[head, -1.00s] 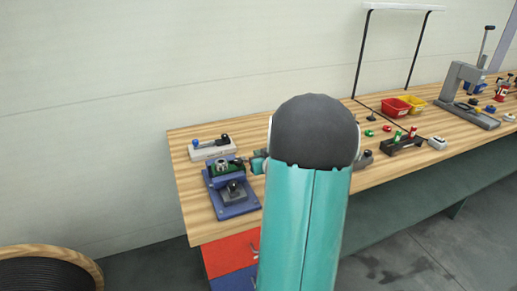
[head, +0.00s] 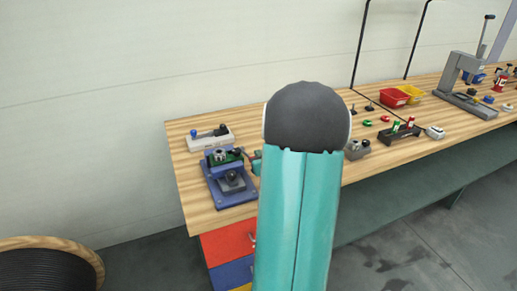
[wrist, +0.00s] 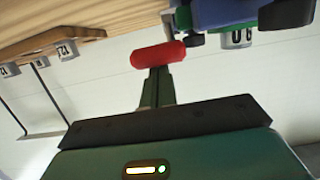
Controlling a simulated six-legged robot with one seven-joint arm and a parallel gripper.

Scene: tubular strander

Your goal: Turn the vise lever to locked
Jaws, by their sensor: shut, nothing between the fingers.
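The vise is a blue fixture (head: 231,182) with a green part on top, near the left end of the bench. In the wrist view its blue body (wrist: 225,12) is at the top right. A red rounded bar (wrist: 158,54), which looks like the lever's grip, lies across the view, with a thin grey rod above it. My gripper (wrist: 158,76) is shut, with its fingertips right at the red bar. I cannot tell whether they touch it. In the head view my arm hides the red bar and most of my gripper; only a teal part shows beside the vise.
A light grey block with knobs (head: 209,138) sits behind the vise. To the right are a black holder (head: 400,135), a red bin (head: 394,97), a yellow bin (head: 413,93) and a grey press (head: 462,85). A cable reel (head: 48,265) stands on the floor at left.

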